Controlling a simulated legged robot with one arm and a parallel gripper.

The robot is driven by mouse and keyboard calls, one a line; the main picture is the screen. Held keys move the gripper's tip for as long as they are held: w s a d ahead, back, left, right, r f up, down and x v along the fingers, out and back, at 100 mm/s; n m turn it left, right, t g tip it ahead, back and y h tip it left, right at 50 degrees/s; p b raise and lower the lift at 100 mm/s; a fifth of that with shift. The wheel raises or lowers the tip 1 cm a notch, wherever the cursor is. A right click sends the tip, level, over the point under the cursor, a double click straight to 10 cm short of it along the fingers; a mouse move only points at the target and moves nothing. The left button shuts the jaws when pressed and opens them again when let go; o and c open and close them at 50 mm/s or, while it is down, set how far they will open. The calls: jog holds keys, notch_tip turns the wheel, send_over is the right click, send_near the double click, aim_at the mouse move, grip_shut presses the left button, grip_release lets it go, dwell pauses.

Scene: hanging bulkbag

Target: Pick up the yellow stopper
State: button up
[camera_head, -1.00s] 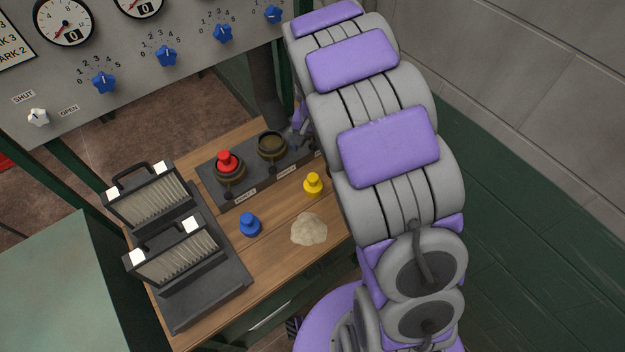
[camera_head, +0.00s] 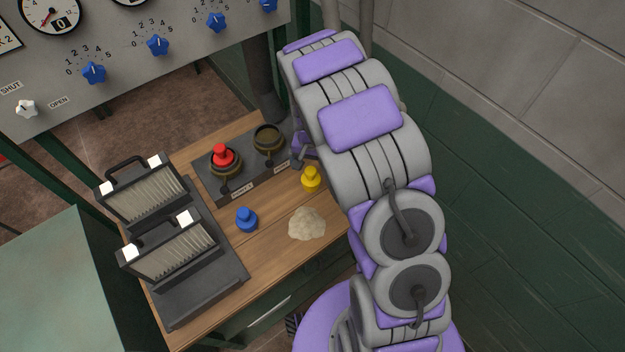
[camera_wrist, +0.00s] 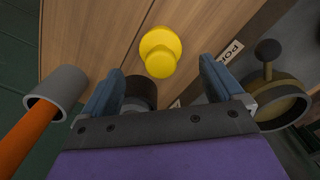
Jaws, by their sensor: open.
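The yellow stopper (camera_head: 311,179) stands upright on the wooden table (camera_head: 275,235), in front of the dark block with round ports and close to my arm. In the wrist view the yellow stopper (camera_wrist: 160,52) is seen from above, a little beyond the fingertips and between their lines. My gripper (camera_wrist: 158,78) is open and empty, its two blue-grey fingers spread either side of the stopper's line and not touching it. In the head view my arm hides most of the gripper.
A red stopper (camera_head: 222,155) sits in one port of the dark block (camera_head: 225,183); another port (camera_head: 268,139) is open. A blue stopper (camera_head: 246,219) and a pale lump (camera_head: 307,224) stand nearby. A black rack (camera_head: 195,290) fills the left. An orange-handled thing (camera_wrist: 30,125) is beside the gripper.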

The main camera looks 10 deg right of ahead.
aim_at(311, 170)
jog(key=f, duration=0.3)
jog(key=f+b, duration=0.1)
jog(key=shift+a+f, duration=0.2)
jog(key=shift+a, duration=0.2)
jog(key=shift+f, duration=0.3)
jog(key=shift+d, duration=0.45)
jog(key=shift+c, duration=1)
jog(key=shift+a, duration=0.3)
jog(key=c, duration=0.6)
jog(key=shift+d, duration=0.1)
jog(key=c, duration=0.4)
jog(key=shift+o, duration=0.2)
jog(key=shift+r, duration=0.1)
